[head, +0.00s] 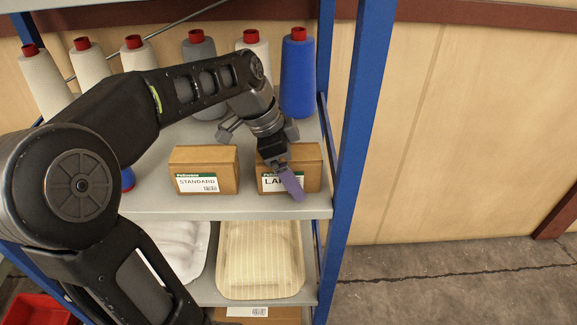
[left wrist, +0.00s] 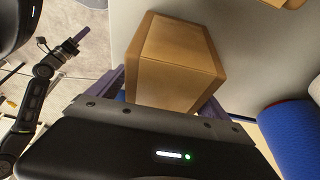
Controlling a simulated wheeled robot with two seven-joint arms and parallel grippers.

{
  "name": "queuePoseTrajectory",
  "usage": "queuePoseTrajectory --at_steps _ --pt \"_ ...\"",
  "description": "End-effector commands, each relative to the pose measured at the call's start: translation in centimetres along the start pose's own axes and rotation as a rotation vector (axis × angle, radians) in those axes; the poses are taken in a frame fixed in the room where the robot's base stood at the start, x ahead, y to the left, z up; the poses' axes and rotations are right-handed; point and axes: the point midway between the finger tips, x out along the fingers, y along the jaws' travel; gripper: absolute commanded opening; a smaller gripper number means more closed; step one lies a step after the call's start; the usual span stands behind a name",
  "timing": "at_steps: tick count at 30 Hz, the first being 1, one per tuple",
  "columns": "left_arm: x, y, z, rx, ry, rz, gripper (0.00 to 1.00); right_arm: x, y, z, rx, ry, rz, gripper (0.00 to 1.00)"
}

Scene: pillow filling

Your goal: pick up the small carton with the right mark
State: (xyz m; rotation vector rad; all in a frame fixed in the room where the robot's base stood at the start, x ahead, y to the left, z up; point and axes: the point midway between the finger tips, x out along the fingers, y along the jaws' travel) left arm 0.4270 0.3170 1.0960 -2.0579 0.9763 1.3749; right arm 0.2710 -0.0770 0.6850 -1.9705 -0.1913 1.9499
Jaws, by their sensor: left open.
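Two small brown cartons stand side by side on the grey shelf. The left carton (head: 205,172) has a label reading STANDARD. The right carton (head: 305,165) has a label that starts "LA"; a purple fingertip covers the rest. My left gripper (head: 287,178) reaches down at the right carton, with one purple finger in front of its face; the other finger is hidden. In the left wrist view a plain brown carton (left wrist: 175,62) lies between the two open purple fingers, with no clear grip on it. My right gripper (left wrist: 75,40) shows small at the left there; its jaws are unclear.
Several thread cones stand behind the cartons, including a blue one (head: 298,80) near the right post. Blue shelf posts (head: 358,130) bound the rack. A lower shelf holds a cream pillow (head: 260,258) and a white one (head: 182,245). A red bin (head: 40,310) is at lower left.

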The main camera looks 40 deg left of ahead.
Motion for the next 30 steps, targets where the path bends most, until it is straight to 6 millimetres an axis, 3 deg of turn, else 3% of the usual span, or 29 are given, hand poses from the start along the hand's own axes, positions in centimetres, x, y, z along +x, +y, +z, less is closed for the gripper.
queuePoseTrajectory --at_steps 27,30 --pt "0.39 -0.01 0.18 0.000 0.000 -0.001 0.89 0.58 0.21 -0.02 0.000 0.000 0.000 0.36" --pt "0.30 -0.01 0.15 0.000 0.000 0.000 0.81 0.48 0.17 -0.02 0.000 0.000 0.000 0.36"
